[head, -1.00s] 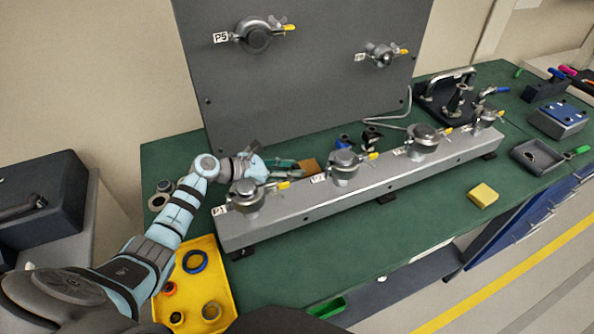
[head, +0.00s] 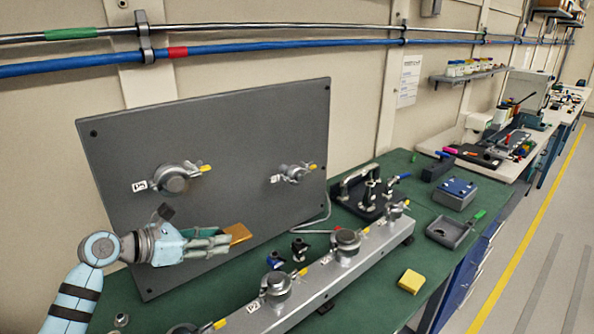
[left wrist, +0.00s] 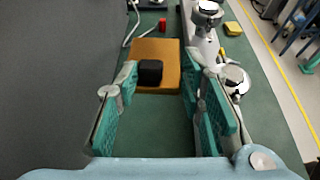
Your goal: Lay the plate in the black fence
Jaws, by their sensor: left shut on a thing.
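The plate (head: 238,233) is a flat orange-brown piece with a black block on it. My left gripper (head: 226,240) is shut on it and holds it up in front of the grey upright panel, above the bench. In the left wrist view the plate (left wrist: 165,54) lies beyond the green fingers of the left gripper (left wrist: 158,74), its black block between the fingertips. I cannot make out the black fence with certainty in either view. My right gripper is out of view.
The grey panel (head: 270,135) stands close behind my left gripper. A metal rail (head: 325,280) with clamped flanges runs along the green bench. A black base with metal fittings (head: 371,195), a blue box (head: 455,193) and a yellow block (head: 411,281) stand further right.

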